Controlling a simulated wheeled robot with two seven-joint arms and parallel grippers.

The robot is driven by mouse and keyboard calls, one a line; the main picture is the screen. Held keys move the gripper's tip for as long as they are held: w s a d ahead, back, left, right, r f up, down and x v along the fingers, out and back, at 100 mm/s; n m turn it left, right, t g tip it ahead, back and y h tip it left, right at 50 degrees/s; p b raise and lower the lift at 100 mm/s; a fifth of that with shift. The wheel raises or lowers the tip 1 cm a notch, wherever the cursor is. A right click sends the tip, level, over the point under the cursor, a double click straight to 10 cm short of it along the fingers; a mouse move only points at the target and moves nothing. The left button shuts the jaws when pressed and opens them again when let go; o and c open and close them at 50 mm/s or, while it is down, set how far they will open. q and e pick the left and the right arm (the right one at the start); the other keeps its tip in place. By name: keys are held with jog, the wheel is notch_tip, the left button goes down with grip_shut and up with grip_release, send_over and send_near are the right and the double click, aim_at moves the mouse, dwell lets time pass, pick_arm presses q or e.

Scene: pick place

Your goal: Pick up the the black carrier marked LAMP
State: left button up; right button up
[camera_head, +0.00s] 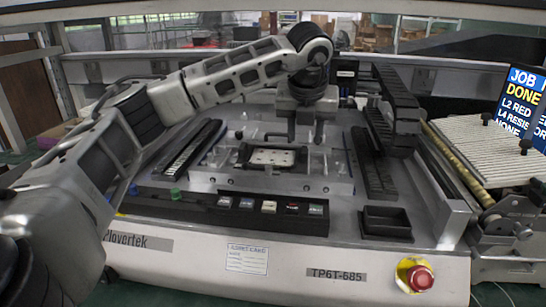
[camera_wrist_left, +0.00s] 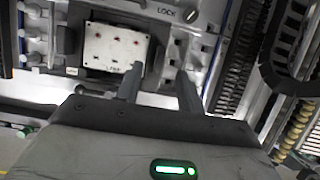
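The black carrier (camera_head: 272,157) sits in the middle of the machine's metal fixture, with a pale plate on its top. In the left wrist view the carrier (camera_wrist_left: 84,62) shows a white face with red dots and a small, blurred label. My left gripper (camera_head: 304,138) points down over the right side of the carrier. My right gripper is in neither view.
Black cable chains (camera_head: 395,110) stand right of the fixture. An empty black tray (camera_head: 386,222) sits at front right, above a red stop button (camera_head: 420,278). A screen (camera_head: 522,100) stands at far right.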

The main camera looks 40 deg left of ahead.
aim_at(305, 149)
pick_arm(q)
jog(key=x, duration=0.5)
jog(key=shift+p, duration=0.3)
jog(key=shift+r, duration=0.1)
grip_shut()
